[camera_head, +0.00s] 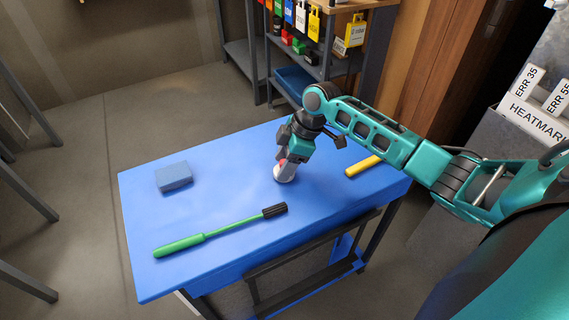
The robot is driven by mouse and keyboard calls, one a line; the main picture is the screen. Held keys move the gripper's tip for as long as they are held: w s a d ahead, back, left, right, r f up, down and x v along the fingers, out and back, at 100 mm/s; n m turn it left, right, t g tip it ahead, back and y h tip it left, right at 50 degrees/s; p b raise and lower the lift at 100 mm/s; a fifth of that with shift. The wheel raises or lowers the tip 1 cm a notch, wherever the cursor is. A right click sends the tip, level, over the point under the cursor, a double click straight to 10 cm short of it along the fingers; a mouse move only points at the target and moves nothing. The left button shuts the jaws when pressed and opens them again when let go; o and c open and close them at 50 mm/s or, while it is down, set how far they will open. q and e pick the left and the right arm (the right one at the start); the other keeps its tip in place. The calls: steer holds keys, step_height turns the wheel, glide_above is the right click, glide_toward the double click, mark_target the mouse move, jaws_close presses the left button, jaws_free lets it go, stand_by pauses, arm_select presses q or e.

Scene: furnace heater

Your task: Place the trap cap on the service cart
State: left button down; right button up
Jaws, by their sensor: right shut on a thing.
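The service cart (225,225) has a blue top and stands in the middle of the view. My right gripper (284,163) points down and is shut on the trap cap. The cap is at or just above the cart top; I cannot tell whether it touches. My left gripper is not in view.
On the cart lie a blue-grey block (174,177), a green-handled brush (220,232) with a dark end, and a yellow bar (363,166). A shelf (310,70) with coloured tags and bins stands behind. The cart's left middle is clear.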

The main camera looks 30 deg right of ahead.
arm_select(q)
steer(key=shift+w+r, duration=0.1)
arm_select(e)
steer(key=shift+f, duration=0.2)
steer(key=o, duration=1.2)
steer(key=shift+f, duration=0.1)
steer(key=shift+c, duration=0.2)
arm_select(q)
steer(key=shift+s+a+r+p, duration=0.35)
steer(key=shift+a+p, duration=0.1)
steer(key=shift+p, duration=0.55)
arm_select(e)
steer(key=v, duration=1.2)
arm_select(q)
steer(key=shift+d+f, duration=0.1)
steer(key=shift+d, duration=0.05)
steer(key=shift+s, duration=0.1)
